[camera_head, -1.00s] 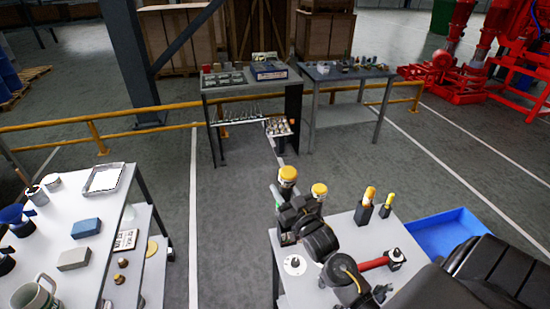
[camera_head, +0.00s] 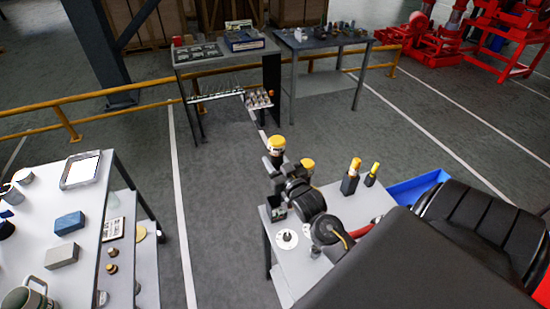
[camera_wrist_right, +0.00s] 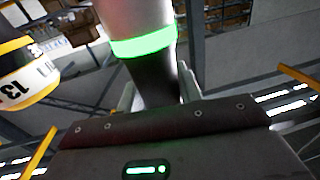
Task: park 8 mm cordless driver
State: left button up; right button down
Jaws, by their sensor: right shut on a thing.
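In the right wrist view my right gripper (camera_wrist_right: 158,92) is shut on a driver (camera_wrist_right: 140,22) with a pale grey body, a glowing green band and a dark lower part. Its size mark does not show. Beside it at the left is a yellow-and-white capped tool (camera_wrist_right: 22,75) marked 13, apart from the fingers. In the head view two yellow-capped tools, one at the back (camera_head: 275,145) and one nearer (camera_head: 306,166), show at the far left end of the small grey table (camera_head: 345,200). Dark rounded parts hide the grip there. My left gripper is out of view.
On the small table are a white disc (camera_head: 287,239) and two yellow-topped pieces in dark holders (camera_head: 350,178). A blue tray (camera_head: 415,187) lies at its right. A cluttered white table (camera_head: 75,215) stands left, with open floor (camera_head: 225,200) between.

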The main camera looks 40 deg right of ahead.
jog(key=shift+f+b, duration=3.25)
jog(key=shift+f, duration=2.35)
jog(key=shift+p, duration=0.45)
jog(key=shift+f+b, duration=0.75)
jog(key=shift+f, duration=0.3)
jog(key=c, duration=0.9)
grip_release()
jog(key=shift+o, duration=0.2)
jog(key=shift+f, duration=0.1)
jog(key=shift+s+a, duration=0.1)
jog(key=shift+s, duration=0.05)
